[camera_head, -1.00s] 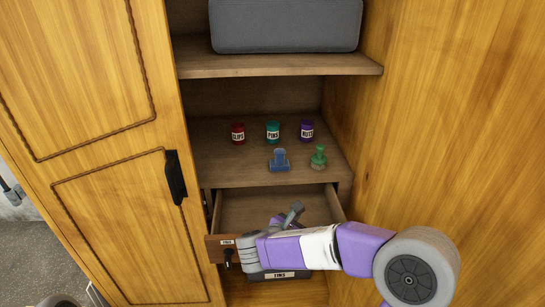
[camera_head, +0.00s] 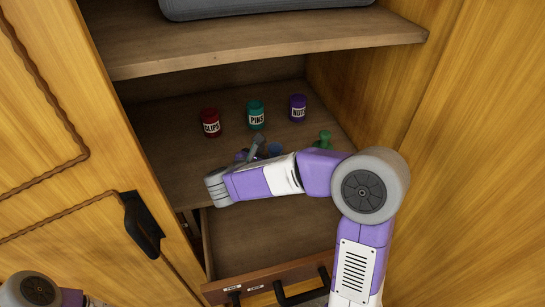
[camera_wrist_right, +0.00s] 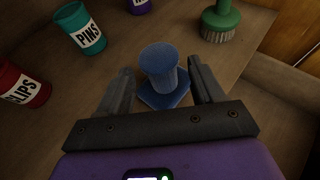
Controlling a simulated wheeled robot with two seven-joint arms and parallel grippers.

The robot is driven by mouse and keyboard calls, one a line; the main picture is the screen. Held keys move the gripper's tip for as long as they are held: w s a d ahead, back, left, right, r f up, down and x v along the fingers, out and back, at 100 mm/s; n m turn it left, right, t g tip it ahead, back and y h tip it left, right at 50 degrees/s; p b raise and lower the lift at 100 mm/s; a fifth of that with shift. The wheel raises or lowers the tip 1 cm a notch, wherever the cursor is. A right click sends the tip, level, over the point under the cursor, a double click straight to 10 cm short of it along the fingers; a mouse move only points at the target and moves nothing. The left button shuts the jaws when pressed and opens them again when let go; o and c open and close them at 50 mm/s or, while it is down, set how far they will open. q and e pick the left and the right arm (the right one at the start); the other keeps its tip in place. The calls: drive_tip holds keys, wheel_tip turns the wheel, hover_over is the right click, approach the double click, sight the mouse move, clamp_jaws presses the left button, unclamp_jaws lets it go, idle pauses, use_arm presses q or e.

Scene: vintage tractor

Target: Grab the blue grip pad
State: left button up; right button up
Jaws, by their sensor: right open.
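The blue grip pad (camera_wrist_right: 160,62) stands upright on the cupboard shelf, with a round top, a narrower stem and a square base. In the head view only a bit of its blue top (camera_head: 275,149) shows past my right arm. My right gripper (camera_wrist_right: 161,80) is open and empty, its fingers on either side of the pad in the wrist view. Whether they touch it I cannot tell. In the head view this gripper (camera_head: 257,147) is largely hidden behind its own wrist. My left gripper is out of view.
Red CLIPS (camera_head: 210,122), teal PINS (camera_head: 256,115) and purple NUTS (camera_head: 298,107) jars stand behind. A green-handled brush (camera_wrist_right: 219,20) stands at right. An upper shelf (camera_head: 260,42) hangs above; an open drawer (camera_head: 265,240) juts out below.

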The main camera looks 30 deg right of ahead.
drive_tip(key=x, duration=0.2)
drive_tip(key=b+x, duration=0.1)
drive_tip(key=x, duration=0.1)
drive_tip(key=shift+s+f, duration=0.15)
drive_tip(key=shift+f, duration=0.15)
drive_tip(key=shift+w+d+f+b, duration=0.1)
drive_tip(key=shift+w+d+b, duration=0.2)
drive_tip(key=shift+d, duration=0.05)
drive_tip(key=c, duration=1)
drive_tip(key=shift+o, duration=0.2)
